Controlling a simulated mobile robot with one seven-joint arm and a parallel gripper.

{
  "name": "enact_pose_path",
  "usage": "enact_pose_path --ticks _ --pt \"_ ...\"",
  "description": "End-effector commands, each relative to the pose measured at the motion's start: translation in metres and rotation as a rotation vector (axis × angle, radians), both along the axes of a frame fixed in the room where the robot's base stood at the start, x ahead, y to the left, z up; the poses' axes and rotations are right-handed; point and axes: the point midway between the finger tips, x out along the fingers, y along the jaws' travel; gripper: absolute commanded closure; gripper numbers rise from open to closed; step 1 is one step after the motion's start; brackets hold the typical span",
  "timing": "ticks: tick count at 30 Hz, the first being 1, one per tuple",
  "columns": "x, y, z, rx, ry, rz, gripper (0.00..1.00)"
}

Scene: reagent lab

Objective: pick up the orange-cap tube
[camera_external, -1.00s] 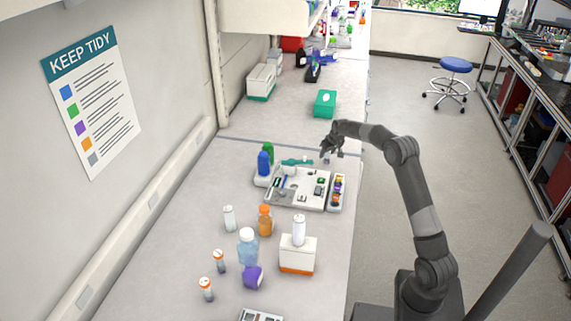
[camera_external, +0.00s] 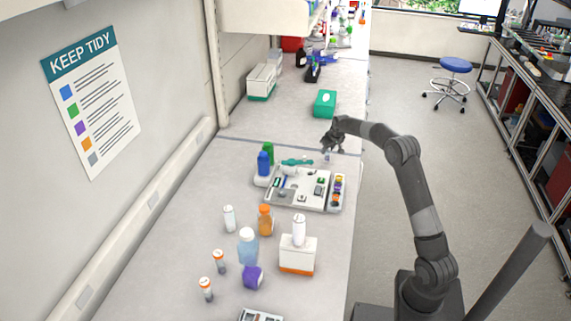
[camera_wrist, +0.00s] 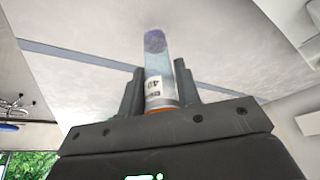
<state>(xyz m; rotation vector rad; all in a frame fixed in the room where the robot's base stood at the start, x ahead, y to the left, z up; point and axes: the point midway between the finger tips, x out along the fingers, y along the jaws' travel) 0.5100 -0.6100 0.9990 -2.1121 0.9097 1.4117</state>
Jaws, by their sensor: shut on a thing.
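My gripper (camera_external: 331,147) is over the bench's right side, beyond the tray. In the wrist view my gripper (camera_wrist: 160,68) is shut on a clear tube (camera_wrist: 155,65) with a printed white label and a dark purple-blue far end. Orange (camera_wrist: 160,110) shows at the tube's near end, between the fingers, partly hidden by the gripper body. In the external view the held tube is small and hard to make out. Two other orange-topped tubes stand on the near bench, one (camera_external: 219,261) behind the other (camera_external: 206,290).
A white tray (camera_external: 270,202) with small items lies nearer than my gripper, with blue (camera_external: 264,164) and green bottles at its left. A green box (camera_external: 325,104) stands beyond. An amber bottle (camera_external: 265,222) and a white box (camera_external: 298,257) stand nearer. Bench between tray and green box is mostly clear.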

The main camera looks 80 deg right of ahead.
Motion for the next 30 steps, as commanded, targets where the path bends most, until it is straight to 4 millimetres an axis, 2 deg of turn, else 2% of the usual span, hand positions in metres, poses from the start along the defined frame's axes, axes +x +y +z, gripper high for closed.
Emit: enact_pose_path --ticks 3,12,18,24,30 --pt "0.001 0.000 0.024 -0.004 -0.003 0.001 0.91" --pt "-0.070 -0.011 0.063 -0.001 -0.002 -0.004 0.91" --pt "-0.102 -0.016 0.082 -0.001 -0.001 -0.002 0.91" --pt "-0.114 -0.018 0.089 0.000 0.000 0.000 0.91" --pt "-0.116 -0.018 0.091 -0.001 -0.001 0.000 0.91"
